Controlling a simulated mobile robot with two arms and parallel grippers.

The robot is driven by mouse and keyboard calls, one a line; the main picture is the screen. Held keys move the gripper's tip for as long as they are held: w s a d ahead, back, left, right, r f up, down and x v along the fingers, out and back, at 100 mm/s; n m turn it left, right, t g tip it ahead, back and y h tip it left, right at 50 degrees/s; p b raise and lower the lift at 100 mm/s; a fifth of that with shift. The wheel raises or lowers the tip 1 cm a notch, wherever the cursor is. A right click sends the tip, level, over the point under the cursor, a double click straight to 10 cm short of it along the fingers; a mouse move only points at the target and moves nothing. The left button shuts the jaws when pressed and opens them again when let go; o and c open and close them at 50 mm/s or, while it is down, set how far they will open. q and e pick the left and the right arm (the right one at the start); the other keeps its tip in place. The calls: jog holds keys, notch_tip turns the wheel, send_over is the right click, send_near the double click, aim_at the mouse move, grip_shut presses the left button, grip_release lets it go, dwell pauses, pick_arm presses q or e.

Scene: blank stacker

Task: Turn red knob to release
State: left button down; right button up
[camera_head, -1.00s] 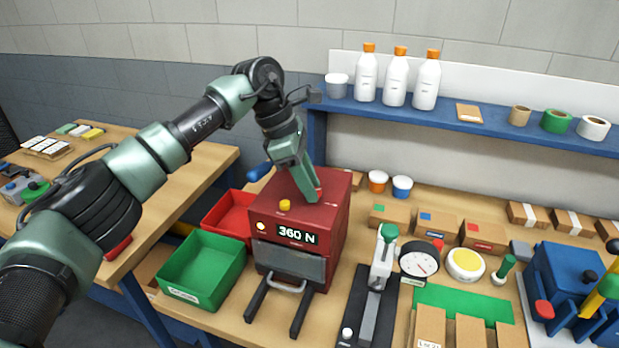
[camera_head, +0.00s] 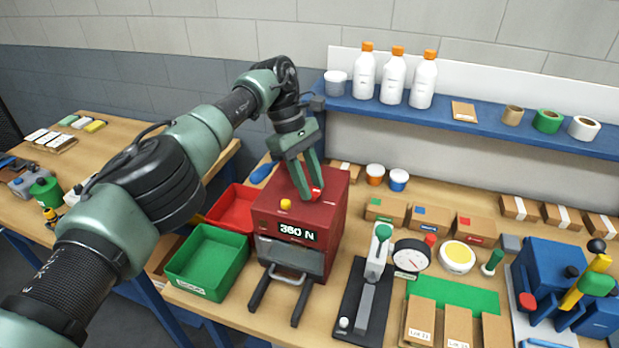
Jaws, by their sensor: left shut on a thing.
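The red machine box (camera_head: 328,217) stands on the wooden bench, with a display reading 360 N and a yellow button (camera_head: 286,204) on its top. The red knob (camera_head: 316,193) is on the right part of its top, partly hidden by the fingers. My left gripper (camera_head: 309,192) points down from above and is shut on the red knob, one finger on each side. My right gripper is not in view.
A green bin (camera_head: 207,264) and a red bin (camera_head: 232,211) stand left of the box. A lever press (camera_head: 368,290) and a dial gauge (camera_head: 411,256) stand to its right. A blue shelf (camera_head: 480,128) with several bottles runs behind.

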pick_arm(q)
jog(key=shift+m+p, duration=0.3)
jog(key=shift+p, duration=0.05)
dwell(0.7)
jog(key=c, duration=1.1)
grip_release()
jog(key=shift+o, duration=0.2)
